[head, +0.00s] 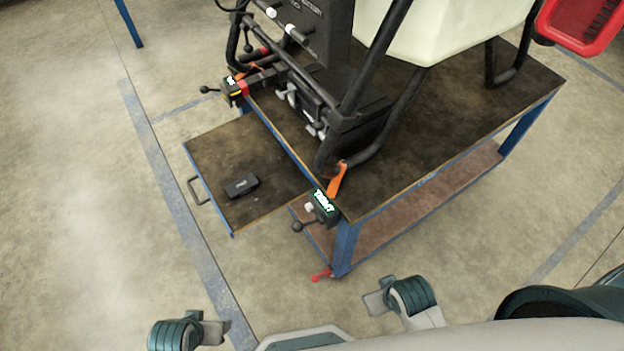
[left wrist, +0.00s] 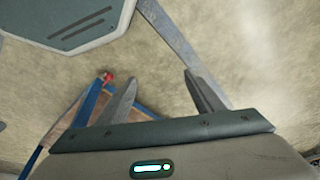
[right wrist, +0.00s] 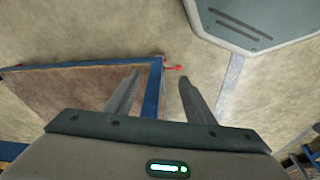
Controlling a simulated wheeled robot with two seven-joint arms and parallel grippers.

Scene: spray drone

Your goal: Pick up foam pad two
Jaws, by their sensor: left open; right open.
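A small black block (head: 241,186) with a faint light mark lies on the dark pulled-out drawer (head: 220,155) of the workbench in the head view. It may be foam pad two, but its mark is too small to read. My left gripper (head: 213,328) is at the bottom of the head view, apart from the drawer. Its two fingers are spread and empty in the left wrist view (left wrist: 149,82). My right gripper (head: 378,300) is in front of the bench leg, also open and empty in the right wrist view (right wrist: 158,78). No block shows in either wrist view.
The workbench (head: 440,150) carries a black-framed machine with a pale tank (head: 440,30). Clamps with black levers (head: 318,208) and orange straps (head: 337,180) sit at its edge. A drawer handle (head: 196,190) projects left. A red basket (head: 580,25) is at top right. Floor left is clear.

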